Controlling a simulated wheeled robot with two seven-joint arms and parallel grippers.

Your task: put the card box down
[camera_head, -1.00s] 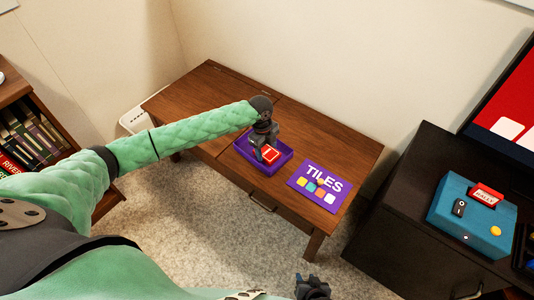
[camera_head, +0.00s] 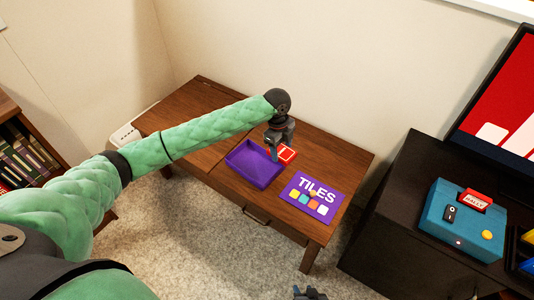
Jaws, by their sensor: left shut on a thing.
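The small red card box (camera_head: 288,153), with a white mark on its top, is at my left gripper (camera_head: 275,152). That gripper is shut on it, and its fingers hide part of the box. The box is just right of the purple tray (camera_head: 240,160), over the wooden table. I cannot tell whether it touches the tabletop. The purple tray looks empty. My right gripper (camera_head: 309,294) shows only in part at the bottom edge, away from the table, and its jaws are unclear.
A purple TILES lid (camera_head: 312,197) lies on the wooden table (camera_head: 345,161) near its front right. Bare tabletop lies right of the card box. A dark cabinet (camera_head: 385,232) with a teal box (camera_head: 463,222) stands at right. A bookshelf (camera_head: 18,118) stands at left.

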